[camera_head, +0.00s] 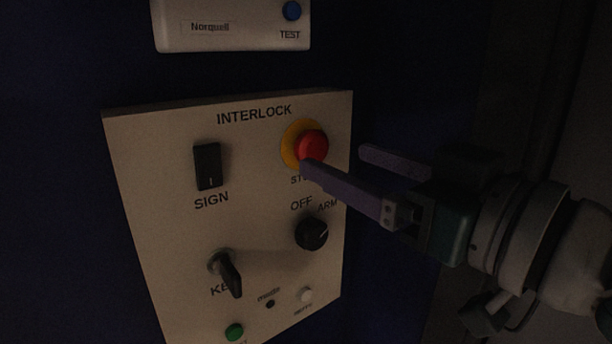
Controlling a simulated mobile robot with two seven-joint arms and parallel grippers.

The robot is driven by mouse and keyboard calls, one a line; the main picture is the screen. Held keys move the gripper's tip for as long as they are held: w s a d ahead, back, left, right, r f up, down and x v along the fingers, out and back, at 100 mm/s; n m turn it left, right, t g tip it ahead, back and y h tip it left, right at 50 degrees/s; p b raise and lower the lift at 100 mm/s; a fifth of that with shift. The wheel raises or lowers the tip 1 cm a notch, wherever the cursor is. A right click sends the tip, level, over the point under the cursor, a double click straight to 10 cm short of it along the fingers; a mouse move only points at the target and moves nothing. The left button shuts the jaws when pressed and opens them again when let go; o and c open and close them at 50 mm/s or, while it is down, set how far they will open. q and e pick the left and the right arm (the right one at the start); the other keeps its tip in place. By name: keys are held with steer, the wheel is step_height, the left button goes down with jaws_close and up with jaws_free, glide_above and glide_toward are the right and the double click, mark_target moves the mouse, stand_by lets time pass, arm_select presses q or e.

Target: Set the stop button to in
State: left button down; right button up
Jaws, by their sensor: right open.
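The stop button (313,146) is a red round cap on a yellow ring at the upper right of the beige INTERLOCK panel (160,187). Its cap stands out from the ring. My right gripper (334,158) comes in from the right with its two fingers spread apart and nothing between them. The nearer finger's tip overlaps the lower edge of the red cap and hides part of the label below it. I cannot tell whether it touches the cap. The other fingertip is to the right of the panel's edge. My left gripper is not in view.
The panel also has a black SIGN rocker (208,166), an OFF/ARM knob (312,233) just below the finger, a key switch (228,272), a green button (234,331) and a white button (306,295). A white Norquell box (232,27) with a blue TEST button (291,11) is above.

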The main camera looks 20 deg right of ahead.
steer(key=shift+b+v, duration=0.35)
steer(key=shift+v, duration=2.3)
steer(key=s+d+f+m+g+h+p, duration=0.25)
steer(key=s+f+g+h, duration=0.35)
steer(key=s+f+g, duration=0.95)
step_height(320, 180, up, 37)
steer(key=s+t+p, duration=0.1)
steer(key=t+p, duration=0.1)
steer(key=p, duration=3.5)
steer(key=shift+s+a+p, duration=0.2)
steer(key=shift+s+p, duration=0.1)
steer(key=shift+s, duration=0.05)
